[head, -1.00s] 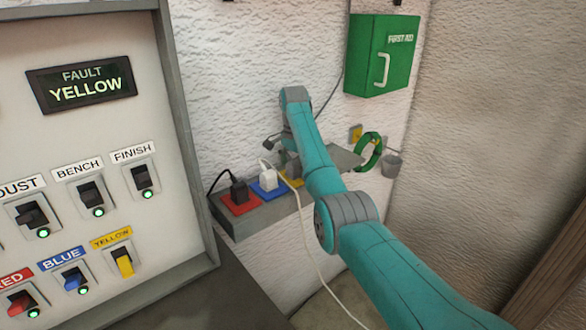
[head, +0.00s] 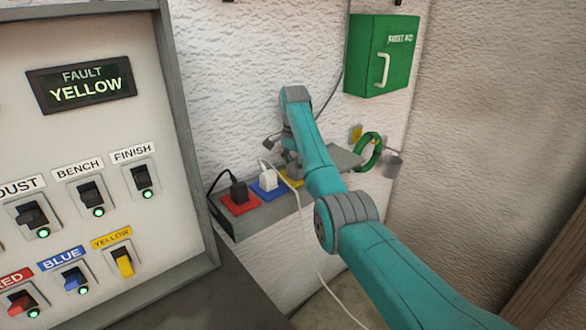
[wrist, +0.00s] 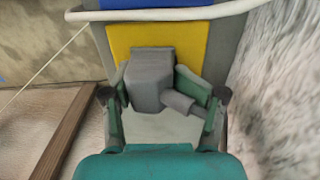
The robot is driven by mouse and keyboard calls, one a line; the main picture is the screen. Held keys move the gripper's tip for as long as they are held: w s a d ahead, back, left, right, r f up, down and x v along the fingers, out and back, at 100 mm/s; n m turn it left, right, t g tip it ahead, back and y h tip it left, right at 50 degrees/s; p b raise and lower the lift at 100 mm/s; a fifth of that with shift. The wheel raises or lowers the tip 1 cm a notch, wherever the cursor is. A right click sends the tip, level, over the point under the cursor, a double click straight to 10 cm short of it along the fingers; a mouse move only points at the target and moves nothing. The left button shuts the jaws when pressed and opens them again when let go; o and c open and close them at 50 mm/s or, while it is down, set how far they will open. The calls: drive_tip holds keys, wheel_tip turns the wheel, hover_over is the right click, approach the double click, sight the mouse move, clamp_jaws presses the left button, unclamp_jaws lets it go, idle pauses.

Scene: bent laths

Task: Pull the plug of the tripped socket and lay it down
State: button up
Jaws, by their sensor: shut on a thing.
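The display (head: 85,82) on the panel reads FAULT YELLOW. The yellow switch (head: 124,264) points down and shows no green light, unlike the other switches in view. A grey plug (wrist: 150,82) is at the yellow socket plate (wrist: 199,45), which also shows in the head view (head: 293,180). My gripper (wrist: 163,88) is shut on the grey plug, with a finger on either side of it. The plug's grey cord end points to the lower right in the wrist view. I cannot tell whether the plug is fully seated. In the head view my arm partly hides it.
A black plug (head: 239,191) stands in the red socket and a white plug (head: 267,179) in the blue one. The white cord (head: 306,215) hangs over the ledge's front. A green first aid box (head: 377,60), a green coil (head: 368,152) and a small bucket (head: 392,162) are to the right.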

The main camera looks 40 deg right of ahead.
sight(294, 160)
drive_tip(key=shift+r, duration=2.95)
